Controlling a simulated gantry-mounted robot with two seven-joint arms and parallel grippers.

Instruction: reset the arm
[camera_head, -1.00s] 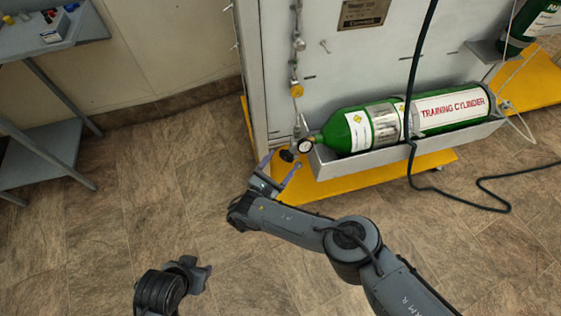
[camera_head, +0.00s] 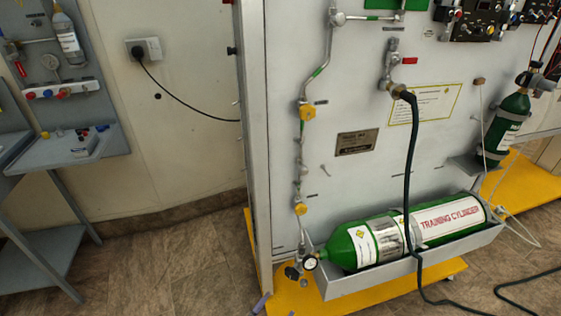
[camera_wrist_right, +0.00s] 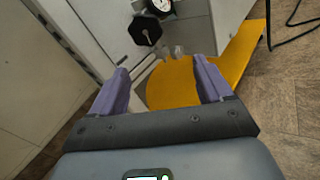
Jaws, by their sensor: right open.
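My right gripper (camera_wrist_right: 160,68) is open in the wrist view, its two purple-padded fingers wide apart with nothing between them. In the head view only a bit of its purple finger (camera_head: 261,303) shows at the bottom edge; the rest of the arm is out of the picture. A black knob (camera_wrist_right: 145,31) lies ahead of the fingers, apart from them, with a round gauge (camera_wrist_right: 160,7) just beyond it. The gauge also shows in the head view (camera_head: 311,262), at the left end of the green training cylinder (camera_head: 353,246). My left gripper is not in view.
The cylinder lies in a grey trough (camera_head: 355,283) on the front of a grey panel (camera_head: 372,175) with a yellow base (camera_head: 440,276). A dark hose (camera_head: 412,170) hangs down in front. A grey shelf (camera_head: 62,149) stands at the left. Floor between shelf and panel is clear.

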